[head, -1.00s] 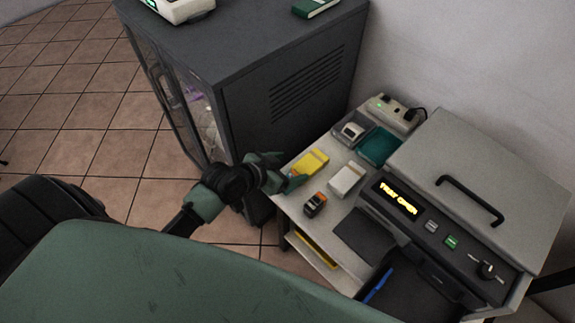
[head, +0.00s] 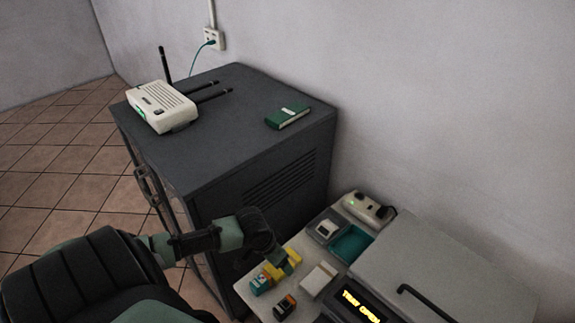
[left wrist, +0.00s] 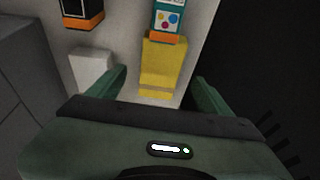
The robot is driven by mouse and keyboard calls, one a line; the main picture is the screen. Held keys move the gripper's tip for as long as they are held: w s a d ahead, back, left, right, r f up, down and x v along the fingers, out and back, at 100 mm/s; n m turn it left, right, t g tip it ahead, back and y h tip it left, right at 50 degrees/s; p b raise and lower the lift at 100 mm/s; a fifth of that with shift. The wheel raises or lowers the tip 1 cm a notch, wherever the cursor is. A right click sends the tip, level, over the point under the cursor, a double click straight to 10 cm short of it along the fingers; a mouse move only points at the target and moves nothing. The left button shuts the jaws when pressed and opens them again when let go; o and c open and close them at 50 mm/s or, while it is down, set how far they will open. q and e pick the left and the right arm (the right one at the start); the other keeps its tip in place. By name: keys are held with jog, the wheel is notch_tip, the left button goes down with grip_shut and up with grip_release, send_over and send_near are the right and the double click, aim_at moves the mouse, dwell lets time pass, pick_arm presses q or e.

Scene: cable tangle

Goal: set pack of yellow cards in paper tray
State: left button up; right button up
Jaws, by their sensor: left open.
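The pack of yellow cards (head: 293,257) lies on the light worktop near its left edge, partly hidden by my left gripper (head: 279,262). In the left wrist view the yellow pack (left wrist: 163,65) shows between and beyond the two fingers of the open left gripper (left wrist: 162,88); I cannot tell whether they touch it. A teal, white and orange box (head: 261,283) sits at the pack's near end. I cannot tell for sure which thing is the paper tray; a grey tray with a teal part (head: 352,244) lies behind on the worktop. My right gripper is not in view.
A white box (head: 318,279) and a black-and-orange box (head: 284,307) lie close to the pack. A machine with a lid (head: 440,275) fills the right. A dark cabinet (head: 225,105) stands behind, carrying a router (head: 161,105) and a green book (head: 287,117).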

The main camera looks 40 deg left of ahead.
pick_arm(q)
jog(key=x, duration=0.5)
jog(key=shift+w+r, duration=0.1)
jog(key=shift+w, duration=0.1)
jog(key=c, duration=1.7)
jog(key=shift+r, duration=0.15)
notch_tip(320, 180, up, 20)
jog(key=shift+f+p, duration=0.1)
jog(key=shift+p, duration=0.45)
jog(key=shift+n, duration=0.5)
jog(key=shift+w+d+r, duration=0.55)
jog(key=shift+d+r, duration=2.1)
jog(key=shift+d, duration=0.2)
jog(key=shift+w+d+r, duration=0.6)
jog(key=shift+d+r, duration=2.1)
jog(key=shift+d, duration=0.1)
jog(key=shift+w+d+r, duration=0.55)
jog(key=shift+d+r, duration=2.1)
jog(key=shift+d, duration=0.2)
